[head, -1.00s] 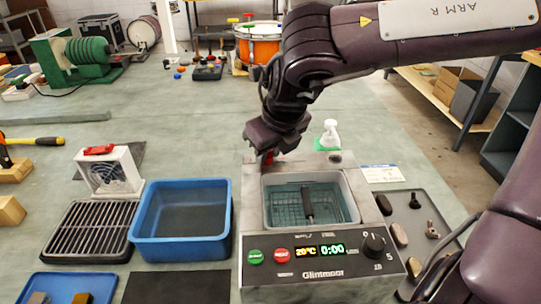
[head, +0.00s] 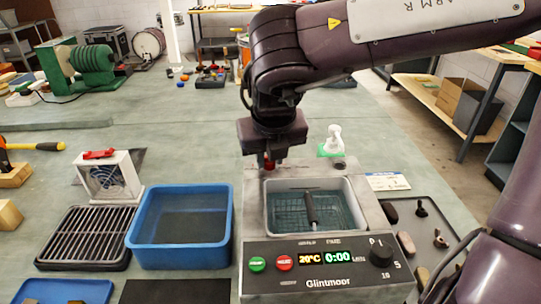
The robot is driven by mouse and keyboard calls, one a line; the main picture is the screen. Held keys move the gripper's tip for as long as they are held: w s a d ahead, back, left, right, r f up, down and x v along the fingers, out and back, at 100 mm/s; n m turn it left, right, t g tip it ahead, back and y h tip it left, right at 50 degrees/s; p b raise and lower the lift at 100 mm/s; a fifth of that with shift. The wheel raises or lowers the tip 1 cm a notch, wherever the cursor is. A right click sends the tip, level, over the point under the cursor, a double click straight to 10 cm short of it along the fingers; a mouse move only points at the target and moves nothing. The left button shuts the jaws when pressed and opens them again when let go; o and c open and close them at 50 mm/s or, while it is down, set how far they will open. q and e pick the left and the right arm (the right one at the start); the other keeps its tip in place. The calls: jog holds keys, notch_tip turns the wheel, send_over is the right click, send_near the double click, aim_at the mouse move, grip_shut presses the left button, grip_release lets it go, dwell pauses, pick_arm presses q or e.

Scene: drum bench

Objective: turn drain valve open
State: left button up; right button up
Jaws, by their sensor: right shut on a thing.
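The drain valve (head: 269,164) shows as a small red piece at the back left of the ultrasonic cleaner (head: 254,215). My right gripper (head: 269,158) points down over it, shut on the red valve; the fingers hide most of it, so its angle is hard to tell. The cleaner's open tank holds liquid and a wire basket (head: 290,210) with a dark handle. Its front panel has green and red buttons, a display and a black knob (head: 380,247). My left gripper is not in view.
A grey tray (head: 425,225) with small parts lies to the right.

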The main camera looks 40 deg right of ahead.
jog(key=o, duration=0.9)
jog(key=shift+o, duration=0.2)
jog(key=v, duration=0.7)
jog(key=shift+r, duration=0.35)
